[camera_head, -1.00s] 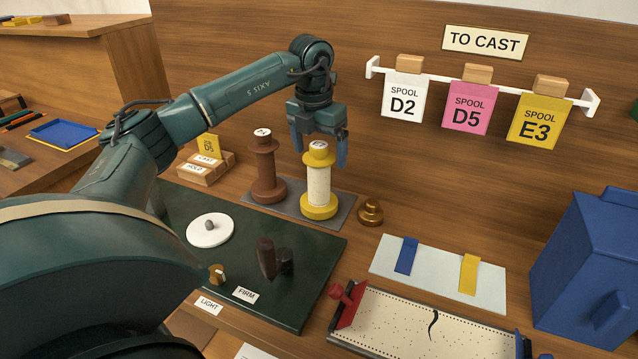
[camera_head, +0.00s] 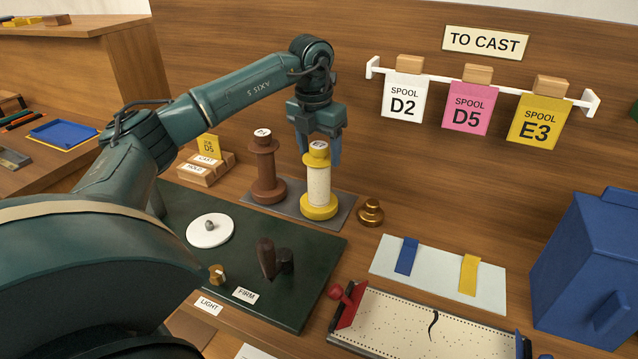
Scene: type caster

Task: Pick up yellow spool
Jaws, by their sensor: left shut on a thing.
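The yellow spool (camera_head: 319,207) stands upright on a grey mat (camera_head: 345,215), its white-wound shaft between a yellow base and a yellow top with a white label. My left gripper (camera_head: 322,150) is directly above it, pointing down, its fingers shut around the spool's top. A brown spool (camera_head: 266,170) stands upright on the same mat, just left of the yellow one. My right gripper is not in view.
A dark green board (camera_head: 215,265) with a white disc and a dark handle lies in front. A pale plate (camera_head: 437,278) with blue and yellow strips and a blue box (camera_head: 590,270) lie to the right. Cards hang on a rail behind.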

